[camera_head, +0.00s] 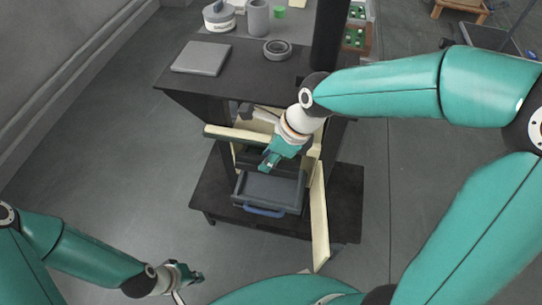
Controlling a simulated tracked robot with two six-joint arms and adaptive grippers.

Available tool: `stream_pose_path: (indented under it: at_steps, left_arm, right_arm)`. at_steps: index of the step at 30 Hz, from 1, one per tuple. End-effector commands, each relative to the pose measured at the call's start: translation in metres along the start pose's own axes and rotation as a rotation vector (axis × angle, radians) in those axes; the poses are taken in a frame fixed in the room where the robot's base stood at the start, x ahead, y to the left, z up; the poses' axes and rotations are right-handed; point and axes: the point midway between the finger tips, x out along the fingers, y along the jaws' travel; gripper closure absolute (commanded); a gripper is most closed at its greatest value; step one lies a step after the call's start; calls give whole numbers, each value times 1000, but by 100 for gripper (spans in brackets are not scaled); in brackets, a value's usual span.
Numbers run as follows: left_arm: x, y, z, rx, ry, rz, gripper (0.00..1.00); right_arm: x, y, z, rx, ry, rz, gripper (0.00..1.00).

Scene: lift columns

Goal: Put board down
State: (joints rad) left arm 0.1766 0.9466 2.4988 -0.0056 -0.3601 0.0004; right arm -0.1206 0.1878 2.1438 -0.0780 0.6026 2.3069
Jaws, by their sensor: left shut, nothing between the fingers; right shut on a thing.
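A long cream board (232,132) lies roughly level across the front of the dark cabinet (180,82). A second cream board (319,220) stands nearly upright at the cabinet's right front. My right gripper (269,162) reaches in front of the level board and above a grey drawer-like tray (262,186) with a blue handle (262,210). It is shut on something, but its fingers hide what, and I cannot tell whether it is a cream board. My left gripper (192,277) is shut and empty, low over the floor, apart from the cabinet.
The cabinet top carries a grey slab (202,57), a grey ring (278,49) and a dark column (328,35). A dark lower shelf (215,196) juts out below. The floor (110,160) to the left is clear. A wooden stool (460,10) stands at the far right.

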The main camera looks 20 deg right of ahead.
Motion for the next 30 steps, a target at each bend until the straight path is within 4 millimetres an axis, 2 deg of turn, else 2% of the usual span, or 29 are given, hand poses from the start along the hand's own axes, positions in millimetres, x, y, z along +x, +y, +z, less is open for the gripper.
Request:
stream_pose_path:
  at_steps: [2, 12, 20, 23, 26, 30]
  left_arm:
    - [-5, 2, 0, 0, 0, 0, 100]
    - [-4, 2, 0, 0, 0, 0, 100]
    - [24, -8, 0, 0, 0, 0, 100]
    - [26, -10, 0, 0, -1, 0, 100]
    - [23, -8, 0, 0, 0, 0, 100]
    - [21, -7, 0, 0, 0, 0, 100]
  right_arm:
    - [-8, -3, 5, -3, -9, -11, 100]
    - [-7, -3, 4, -2, -9, -12, 100]
    - [21, -3, -7, -2, -8, -11, 100]
    - [24, -2, -8, -16, -6, -3, 100]
    - [23, -1, -6, -66, -5, 20, 100]
    - [25, 3, -1, -222, -3, 87, 100]
